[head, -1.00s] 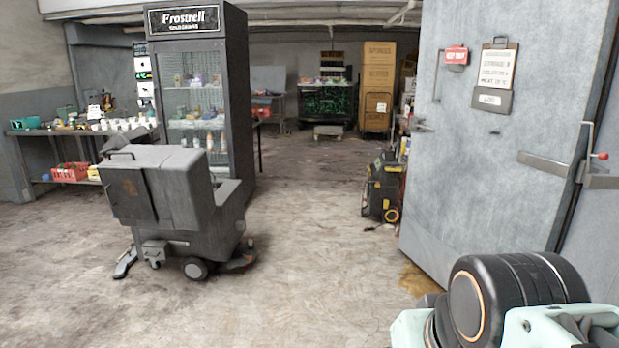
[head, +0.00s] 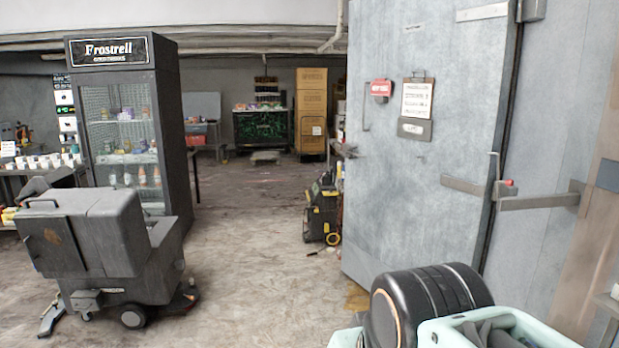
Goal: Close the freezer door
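The freezer door (head: 440,130) is a large grey metal slab on the right of the head view, standing open. It carries a red sign (head: 381,87), a clipboard notice (head: 417,98) and a thin vertical handle on its left part. A horizontal metal bar (head: 462,185) with a red-tipped latch (head: 507,190) is near its right edge. Parts of my own arm, dark and pale green, show at the bottom right, in front of the door's lower part. My gripper's fingers cannot be made out.
A grey floor-cleaning machine (head: 90,245) stands at the left, before a black Frostrell display fridge (head: 165,130). A black and yellow machine (head: 323,210) stands by the door's left edge. Cardboard boxes (head: 311,105) are at the back. The middle floor (head: 240,250) is clear.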

